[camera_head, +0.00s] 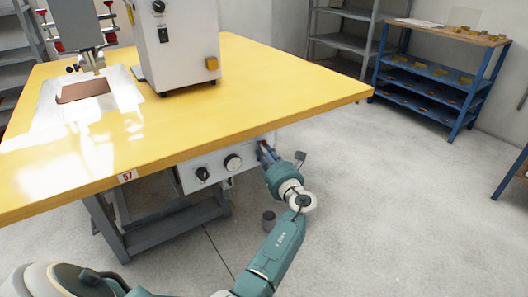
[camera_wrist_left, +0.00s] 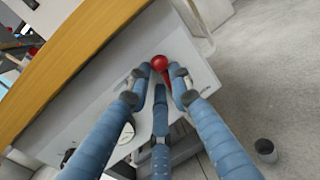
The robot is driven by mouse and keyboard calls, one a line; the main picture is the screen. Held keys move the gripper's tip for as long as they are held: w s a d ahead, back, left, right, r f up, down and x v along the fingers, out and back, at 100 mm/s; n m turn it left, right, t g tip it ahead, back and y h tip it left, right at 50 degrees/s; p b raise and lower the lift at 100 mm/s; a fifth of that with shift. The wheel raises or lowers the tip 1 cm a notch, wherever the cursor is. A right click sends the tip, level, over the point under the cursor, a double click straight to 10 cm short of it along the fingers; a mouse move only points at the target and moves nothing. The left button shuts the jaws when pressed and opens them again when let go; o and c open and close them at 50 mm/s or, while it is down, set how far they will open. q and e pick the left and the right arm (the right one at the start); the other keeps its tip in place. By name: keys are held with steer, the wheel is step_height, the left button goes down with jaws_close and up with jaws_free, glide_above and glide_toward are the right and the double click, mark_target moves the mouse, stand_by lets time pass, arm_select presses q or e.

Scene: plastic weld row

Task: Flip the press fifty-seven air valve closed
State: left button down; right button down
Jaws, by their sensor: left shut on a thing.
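The air valve shows in the left wrist view as a red round knob (camera_wrist_left: 160,63) on a short red lever, in front of a pale panel (camera_wrist_left: 100,93) under the table edge. My left gripper (camera_wrist_left: 161,88) has its blue-grey fingers around the lever and is shut on it. Fingers partly cover the lever, and the valve body is hidden. The table edge carries a label 57 (camera_head: 127,177). My right gripper is out of view.
The yellow tabletop (camera_head: 290,80) overhangs just above my left gripper. Two black knobs (camera_head: 233,162) are on the panel to its left. A grey cylinder (camera_head: 269,219) is on the floor below. A blue shelf rack (camera_head: 430,85) stands at the back right; floor between is clear.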

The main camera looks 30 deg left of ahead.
arm_select(q)
steer(key=c, duration=1.6)
jaws_free()
steer(key=shift+s+f, duration=0.1)
steer(key=shift+f, duration=0.2)
steer(key=shift+c, duration=0.2)
steer(key=shift+r, duration=0.1)
steer(key=v, duration=0.7)
steer(key=shift+d, duration=0.25)
steer(key=shift+s, duration=0.1)
